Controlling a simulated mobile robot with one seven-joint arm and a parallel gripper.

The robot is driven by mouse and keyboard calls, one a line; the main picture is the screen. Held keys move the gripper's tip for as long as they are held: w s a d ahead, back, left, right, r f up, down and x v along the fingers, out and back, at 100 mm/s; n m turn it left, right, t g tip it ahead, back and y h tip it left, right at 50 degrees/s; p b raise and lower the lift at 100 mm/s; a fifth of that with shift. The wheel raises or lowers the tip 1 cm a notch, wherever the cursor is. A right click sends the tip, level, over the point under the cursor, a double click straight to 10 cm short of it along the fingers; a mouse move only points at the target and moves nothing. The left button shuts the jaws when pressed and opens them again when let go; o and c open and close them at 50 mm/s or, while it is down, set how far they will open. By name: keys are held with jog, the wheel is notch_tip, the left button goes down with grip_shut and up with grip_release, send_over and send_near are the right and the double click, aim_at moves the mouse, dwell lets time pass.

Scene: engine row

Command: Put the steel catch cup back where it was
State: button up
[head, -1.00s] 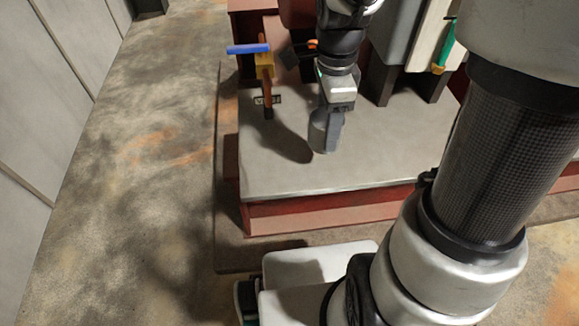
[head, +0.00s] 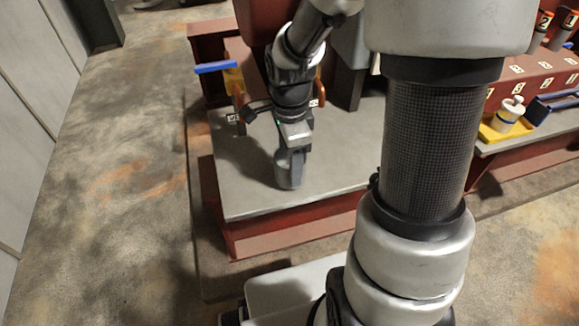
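The steel catch cup (head: 283,172) is a small grey cylinder in the head view, upright at my fingers over the front part of the grey bench top (head: 335,180). My gripper (head: 292,165) points down and is shut on the cup; its fingers partly cover the cup's right side. I cannot tell whether the cup's base touches the bench top or is slightly above it. A blue-handled valve (head: 217,67) stands at the bench's back left, with a small label (head: 233,118) at its foot. My wrist partly hides the valve area.
Red numbered blocks stand behind. Bench top around the cup is clear. My arm blocks the middle right.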

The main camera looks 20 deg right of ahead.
jog(key=shift+f, duration=0.85)
jog(key=shift+f, duration=0.15)
jog(key=o, duration=1.1)
